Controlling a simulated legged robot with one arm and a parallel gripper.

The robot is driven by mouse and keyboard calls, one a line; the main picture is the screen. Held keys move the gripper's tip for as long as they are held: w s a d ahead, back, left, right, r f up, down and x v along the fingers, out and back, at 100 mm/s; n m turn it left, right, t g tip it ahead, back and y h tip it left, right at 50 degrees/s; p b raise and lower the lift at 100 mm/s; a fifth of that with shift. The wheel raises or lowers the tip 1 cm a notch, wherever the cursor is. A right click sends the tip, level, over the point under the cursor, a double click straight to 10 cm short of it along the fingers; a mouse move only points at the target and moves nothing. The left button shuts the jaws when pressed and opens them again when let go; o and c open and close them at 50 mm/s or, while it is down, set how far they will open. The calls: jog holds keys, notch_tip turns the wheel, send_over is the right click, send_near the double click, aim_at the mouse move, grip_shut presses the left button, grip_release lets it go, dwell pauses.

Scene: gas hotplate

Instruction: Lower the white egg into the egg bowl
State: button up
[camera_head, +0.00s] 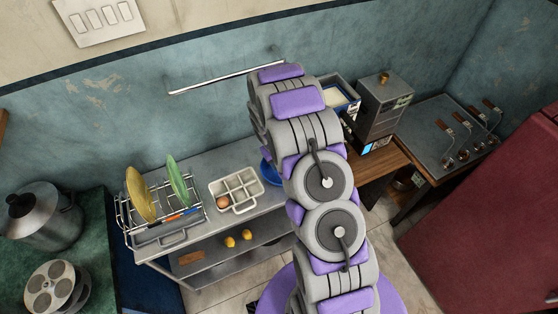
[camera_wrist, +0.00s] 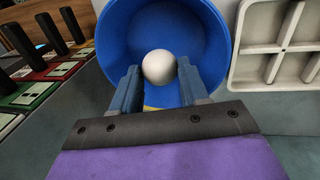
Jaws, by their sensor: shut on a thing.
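The white egg (camera_wrist: 158,66) is between the two fingers of my gripper (camera_wrist: 158,70) in the wrist view, and the gripper is shut on it. The blue bowl (camera_wrist: 208,45) lies behind and around the egg in that view, so the egg is over or inside its opening. The height of the egg above the bowl's bottom cannot be told. In the head view, the blue bowl (camera_head: 268,172) stands on the metal shelf and is partly hidden by my arm. My gripper and the white egg are hidden there.
A white compartment tray (camera_head: 240,190) holding a brown egg (camera_head: 222,202) stands left of the bowl; it also shows close by in the wrist view (camera_wrist: 246,65). A dish rack (camera_head: 160,225) with plates stands farther left. Several dark handles (camera_wrist: 52,34) stand at the wrist view's left.

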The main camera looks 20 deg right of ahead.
jog(key=shift+f+b, duration=0.5)
jog(key=shift+f, duration=1.05)
dwell(0.8)
dwell(0.3)
jog(key=o, duration=0.8)
jog(key=shift+c, duration=0.2)
jog(key=shift+r, duration=0.1)
notch_tip(320, 180, up, 16)
jog(key=a+p, duration=0.1)
jog(key=a, duration=0.2)
jog(key=s+a+r+b, duration=0.1)
jog(key=s+a+r, duration=0.2)
jog(key=s+r, duration=0.6)
jog(key=s+a+r+b, duration=0.1)
jog(key=s+a+r, duration=0.1)
jog(key=s, duration=0.7)
jog(key=s+a+r+g+y+b, duration=0.1)
jog(key=s+a+r, duration=0.1)
jog(key=s, duration=0.8)
jog(key=s+a+r+g+y+b, duration=0.1)
jog(key=s+a+r, duration=0.1)
jog(key=s, duration=0.7)
jog(key=shift+s+a+r+m, duration=0.3)
jog(key=shift+s+a+r, duration=0.1)
jog(key=shift+r, duration=0.2)
